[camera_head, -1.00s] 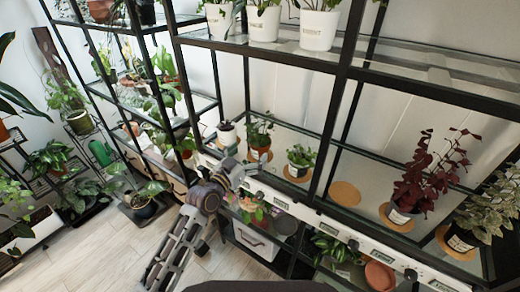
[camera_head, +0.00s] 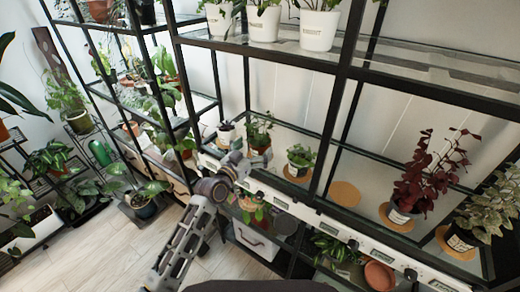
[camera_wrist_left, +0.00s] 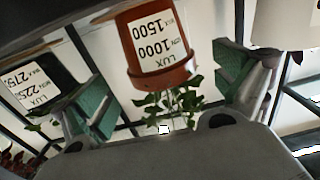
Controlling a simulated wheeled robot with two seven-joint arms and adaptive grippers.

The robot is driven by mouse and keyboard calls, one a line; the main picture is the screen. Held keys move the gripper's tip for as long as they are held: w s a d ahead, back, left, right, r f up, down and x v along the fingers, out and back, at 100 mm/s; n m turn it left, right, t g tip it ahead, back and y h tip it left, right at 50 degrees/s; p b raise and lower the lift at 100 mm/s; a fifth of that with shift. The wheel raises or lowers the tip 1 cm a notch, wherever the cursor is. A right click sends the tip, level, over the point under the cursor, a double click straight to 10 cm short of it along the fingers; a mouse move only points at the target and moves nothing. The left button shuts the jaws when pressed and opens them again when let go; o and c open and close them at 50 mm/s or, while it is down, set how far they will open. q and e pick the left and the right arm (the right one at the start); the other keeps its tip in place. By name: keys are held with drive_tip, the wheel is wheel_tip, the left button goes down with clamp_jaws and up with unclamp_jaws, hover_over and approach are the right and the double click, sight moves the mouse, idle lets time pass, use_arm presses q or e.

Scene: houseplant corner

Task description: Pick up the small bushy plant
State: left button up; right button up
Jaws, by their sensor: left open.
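A small bushy green plant (camera_head: 258,129) in a terracotta pot stands on the middle shelf, just beyond my left gripper (camera_head: 248,161). In the left wrist view, which looks upside down, its terracotta pot (camera_wrist_left: 156,48) with a white lux label lies between the two green-padded fingers of the left gripper (camera_wrist_left: 176,82). The fingers are open, with a gap on each side of the pot. Another small green plant (camera_head: 301,155) stands to the right on a round cork mat. I cannot tell for certain which of the two is meant. My right gripper is not in view.
A small pot (camera_head: 226,135) stands close on the left. Black shelf posts and the white labelled shelf edge (camera_head: 285,204) border the space. An empty cork mat (camera_head: 344,194) and a dark red plant (camera_head: 425,175) are farther right. Plants in white pots (camera_head: 319,30) stand above.

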sight(265, 137)
use_arm(q)
drive_tip(key=shift+x, duration=1.75)
drive_tip(key=shift+w+f, duration=0.1)
drive_tip(key=shift+w, duration=0.05)
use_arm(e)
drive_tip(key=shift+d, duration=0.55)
use_arm(q)
drive_tip(key=shift+c, duration=0.4)
drive_tip(key=shift+a, duration=0.1)
drive_tip(key=c, duration=1.1)
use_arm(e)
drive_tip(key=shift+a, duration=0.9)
